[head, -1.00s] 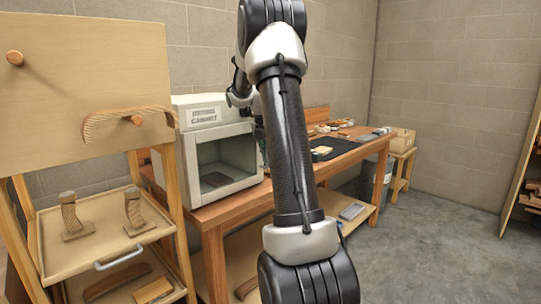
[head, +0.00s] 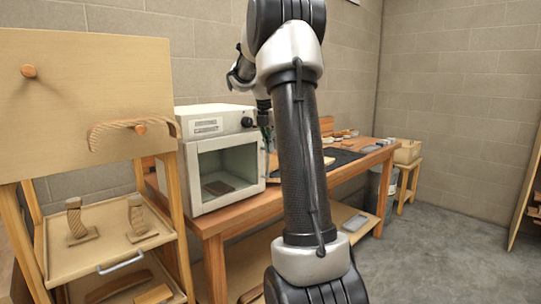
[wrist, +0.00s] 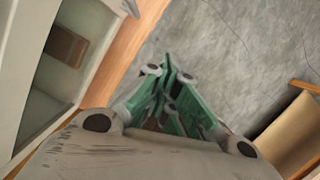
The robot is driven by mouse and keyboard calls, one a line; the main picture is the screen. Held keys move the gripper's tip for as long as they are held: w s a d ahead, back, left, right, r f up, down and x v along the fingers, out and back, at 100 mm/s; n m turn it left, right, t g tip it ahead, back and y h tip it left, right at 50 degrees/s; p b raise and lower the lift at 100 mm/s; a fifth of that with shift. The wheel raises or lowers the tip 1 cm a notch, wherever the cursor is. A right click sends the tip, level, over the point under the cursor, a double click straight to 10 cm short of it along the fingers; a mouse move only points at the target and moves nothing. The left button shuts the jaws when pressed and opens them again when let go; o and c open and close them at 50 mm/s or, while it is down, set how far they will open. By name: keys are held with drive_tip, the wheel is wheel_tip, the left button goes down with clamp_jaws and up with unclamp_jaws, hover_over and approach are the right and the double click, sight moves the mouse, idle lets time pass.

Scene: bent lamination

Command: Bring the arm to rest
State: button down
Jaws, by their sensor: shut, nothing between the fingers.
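My arm rises through the middle of the head view. My gripper (wrist: 168,72) is shut and empty in the wrist view, its green fingers meeting at the tips above the grey floor. In the head view my gripper is mostly hidden behind my arm; a small part shows beside the right front edge of the white cabinet (head: 207,150). The cabinet also fills the left of the wrist view (wrist: 22,120). I cannot tell the exact gap between my gripper and the cabinet.
The wooden bench (head: 240,213) carries the cabinet, a dark mat (head: 345,156) and small items. A brown block (head: 219,187) lies inside the cabinet. At left stands a rack with a board (head: 85,100) and a tray (head: 100,256). Bare floor (head: 440,240) is at right.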

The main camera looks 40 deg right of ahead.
drive_tip(key=shift+r, duration=0.35)
